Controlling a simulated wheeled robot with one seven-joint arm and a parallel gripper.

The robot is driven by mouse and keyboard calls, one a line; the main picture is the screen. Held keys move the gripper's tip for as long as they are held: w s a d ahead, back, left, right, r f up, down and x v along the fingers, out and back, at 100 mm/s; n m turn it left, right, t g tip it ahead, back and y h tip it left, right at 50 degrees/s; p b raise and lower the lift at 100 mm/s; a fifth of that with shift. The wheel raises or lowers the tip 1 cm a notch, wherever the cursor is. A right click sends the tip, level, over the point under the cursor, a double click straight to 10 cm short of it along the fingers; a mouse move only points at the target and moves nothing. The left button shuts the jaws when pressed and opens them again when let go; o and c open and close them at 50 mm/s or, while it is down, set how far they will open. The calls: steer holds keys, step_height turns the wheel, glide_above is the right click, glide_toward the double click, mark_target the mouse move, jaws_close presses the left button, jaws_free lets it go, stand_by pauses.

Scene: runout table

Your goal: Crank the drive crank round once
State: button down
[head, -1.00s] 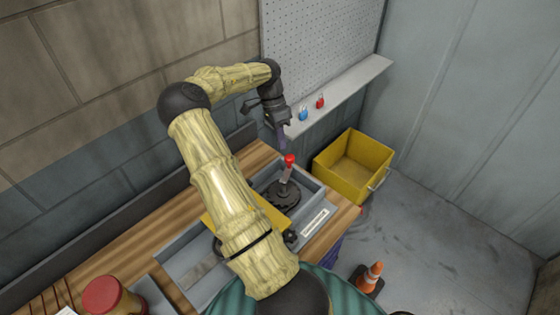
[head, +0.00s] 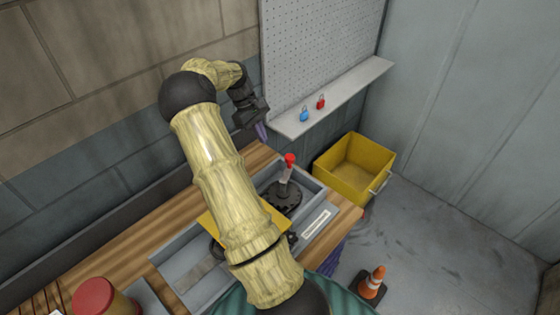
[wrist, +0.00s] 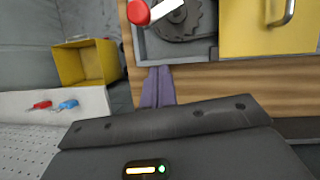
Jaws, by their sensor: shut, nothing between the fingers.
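The drive crank has a red knob (head: 290,158) on a pale arm above a dark toothed disc (head: 283,196), in a grey tray (head: 315,189) on the wooden bench. The wrist view shows the red knob (wrist: 138,12) at the top edge, partly cut off, and the disc (wrist: 182,22) beside it. My gripper (head: 262,131) is up and left of the knob in the head view, clear of it. Its purple fingers (wrist: 158,86) are together and empty. My arm hides part of the tray.
A yellow cover plate (wrist: 265,28) with a handle lies beside the disc. A pegboard (head: 320,50) and a shelf (head: 340,98) with a blue and a red padlock stand behind. A yellow bin (head: 382,165) and an orange cone (head: 372,280) are on the floor.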

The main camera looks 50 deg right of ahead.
mark_target(287, 169)
steer(key=n, duration=0.1)
steer(key=w+n, duration=0.1)
steer(key=n, duration=0.1)
steer(key=shift+w+a+r+n+h, duration=0.1)
steer(key=shift+w+a+n+h, duration=0.05)
steer(key=shift+w+n+h, duration=0.15)
steer(key=s+d+f+p, duration=0.1)
steer(key=s+f+p, duration=0.1)
steer(key=f, duration=0.1)
steer(key=s+d+f+p, duration=0.1)
steer(key=s+f, duration=0.1)
steer(key=f, duration=0.1)
steer(key=s+d+f+p, duration=0.1)
steer(key=s+f+p, duration=0.1)
steer(key=s+f, duration=0.1)
steer(key=shift+f+p, duration=0.2)
steer(key=shift+p, duration=0.1)
steer(key=shift+s+d+m+b, duration=0.35)
steer(key=shift+d+m+b, duration=0.05)
steer(key=shift+m, duration=0.3)
